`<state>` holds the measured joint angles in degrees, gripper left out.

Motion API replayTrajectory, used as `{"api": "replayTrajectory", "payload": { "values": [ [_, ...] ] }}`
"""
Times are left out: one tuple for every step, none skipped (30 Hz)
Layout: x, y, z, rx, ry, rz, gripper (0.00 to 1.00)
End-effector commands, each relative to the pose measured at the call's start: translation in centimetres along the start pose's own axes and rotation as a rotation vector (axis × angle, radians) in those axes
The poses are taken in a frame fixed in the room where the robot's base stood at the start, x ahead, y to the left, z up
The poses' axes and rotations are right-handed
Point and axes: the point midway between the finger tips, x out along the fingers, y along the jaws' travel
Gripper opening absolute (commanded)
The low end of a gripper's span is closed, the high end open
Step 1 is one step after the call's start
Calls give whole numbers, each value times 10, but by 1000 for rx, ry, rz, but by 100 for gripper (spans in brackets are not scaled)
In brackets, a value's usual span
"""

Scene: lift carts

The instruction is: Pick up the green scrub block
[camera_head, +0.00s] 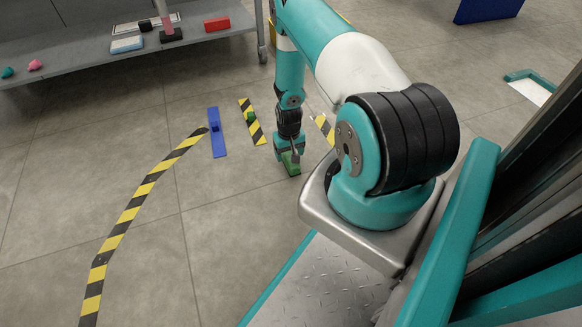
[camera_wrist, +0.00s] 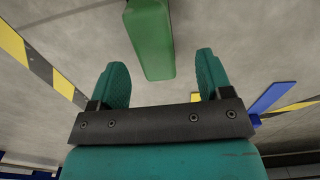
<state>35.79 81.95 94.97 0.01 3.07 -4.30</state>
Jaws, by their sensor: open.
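The green scrub block (camera_wrist: 151,42) lies on the grey floor, top centre in the wrist view. In the head view the block (camera_head: 291,168) shows at the tip of my arm, partly hidden by my gripper (camera_head: 288,150). In the wrist view my gripper (camera_wrist: 160,78) is open, with one teal finger on each side. The block's near end reaches between the two fingers in the picture, with a gap on both sides. I cannot tell how high the fingers are above it.
A blue strip (camera_head: 217,133) with a small dark item lies left of my arm. Beside it a yellow-black striped strip (camera_head: 256,133) bears a small green item (camera_head: 250,116). A curved striped floor line (camera_head: 134,205) runs at left. A grey shelf (camera_head: 120,58) with small items stands behind.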

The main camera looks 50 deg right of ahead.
Motion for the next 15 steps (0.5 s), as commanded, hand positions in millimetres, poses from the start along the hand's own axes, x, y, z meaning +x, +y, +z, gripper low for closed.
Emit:
{"api": "replayTrajectory", "payload": {
  "values": [
    [2,0,0,0,0,0,72],
    [4,0,0,0,0,0,72],
    [6,1,1,0,0,0,72],
    [9,1,1,1,0,0,72],
    [13,2,1,1,-1,0,72],
    [18,2,2,1,-1,0,72],
    [22,3,2,1,-1,0,72],
    [27,4,3,2,-1,0,72],
    [32,5,4,2,-1,0,72],
    [37,5,4,2,-1,0,72],
    [41,6,4,1,-1,0,72],
    [47,5,4,1,-1,0,72],
    [51,5,4,0,-1,0,72],
    [53,5,4,0,-1,0,72],
    [54,5,4,0,-1,0,72]
  ]
}}
